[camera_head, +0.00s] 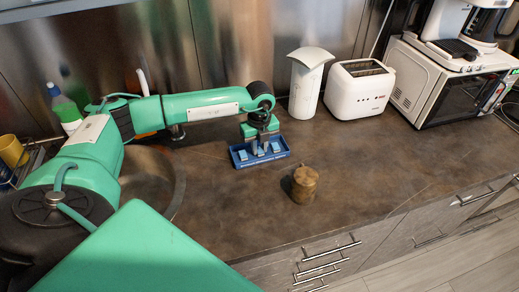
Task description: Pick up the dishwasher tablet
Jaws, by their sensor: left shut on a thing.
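A blue tray (243,163) sits on the brown countertop, left of the middle of the view. Several small pale-blue dishwasher tablets (275,147) lie in it. My left gripper (260,150) points down into the tray, its fingertips low among the tablets. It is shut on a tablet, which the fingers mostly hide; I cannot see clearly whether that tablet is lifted. My right gripper is not in view.
A brown lidded jar (304,186) stands right of the tray. Behind are a white container (307,85), a white toaster (358,90) and a microwave (440,85). A sink (150,180) lies under my left arm. The counter's right front is clear.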

